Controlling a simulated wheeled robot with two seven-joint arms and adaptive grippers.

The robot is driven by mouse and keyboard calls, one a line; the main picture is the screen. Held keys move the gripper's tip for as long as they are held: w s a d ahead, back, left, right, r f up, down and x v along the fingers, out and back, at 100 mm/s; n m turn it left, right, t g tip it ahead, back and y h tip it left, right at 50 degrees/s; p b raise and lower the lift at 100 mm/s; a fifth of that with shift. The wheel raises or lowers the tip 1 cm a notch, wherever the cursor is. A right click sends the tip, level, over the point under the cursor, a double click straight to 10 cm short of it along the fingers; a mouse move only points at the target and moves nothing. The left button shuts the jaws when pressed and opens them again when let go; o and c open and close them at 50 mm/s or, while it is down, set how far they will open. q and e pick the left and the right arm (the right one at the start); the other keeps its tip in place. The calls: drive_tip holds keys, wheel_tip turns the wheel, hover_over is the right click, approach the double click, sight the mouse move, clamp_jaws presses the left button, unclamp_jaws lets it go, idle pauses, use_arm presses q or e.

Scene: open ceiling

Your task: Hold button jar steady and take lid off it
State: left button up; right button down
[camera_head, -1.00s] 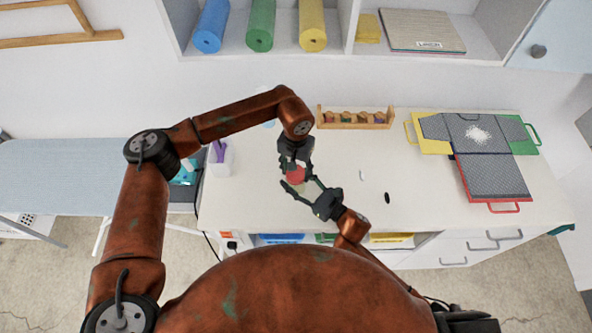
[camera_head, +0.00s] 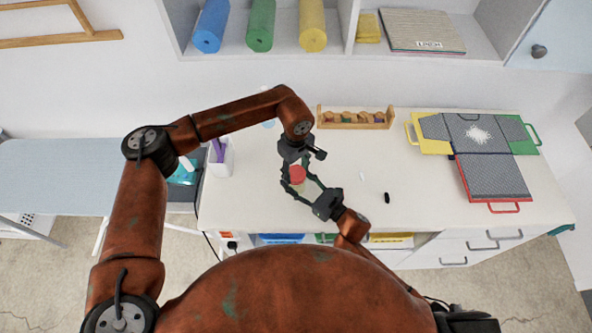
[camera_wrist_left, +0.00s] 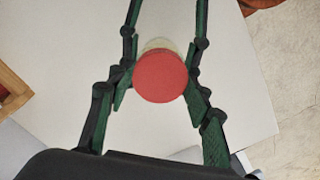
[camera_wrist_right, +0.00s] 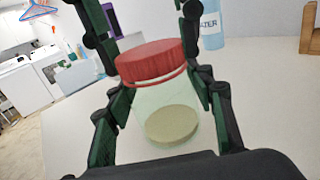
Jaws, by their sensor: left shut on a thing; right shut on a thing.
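The button jar is clear, with a red lid (camera_head: 297,174) and a pale layer at its bottom. In the right wrist view the clear jar body (camera_wrist_right: 166,110) sits between my right fingers, and the red lid (camera_wrist_right: 150,60) is on its mouth, with a pale ring showing beneath. My right gripper (camera_head: 304,190) is shut on the jar body from the lower right. My left gripper (camera_head: 295,168) is shut on the lid from behind and above. In the left wrist view the lid (camera_wrist_left: 160,77) lies between its fingers and hides most of the jar.
A wooden rack (camera_head: 355,125) stands behind, and a water bottle (camera_wrist_right: 211,25) shows in the right wrist view. A white cup (camera_head: 220,160) is at left, folding grey panels (camera_head: 490,175) at right. Small black (camera_head: 387,197) and white (camera_head: 361,176) pieces lie on the table (camera_head: 430,215).

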use_arm(q)
drive_tip(key=n, duration=2.6)
drive_tip(key=shift+r, duration=0.1)
drive_tip(key=n, duration=1.5)
drive_tip(key=shift+w, duration=0.1)
drive_tip(key=shift+r, duration=0.15)
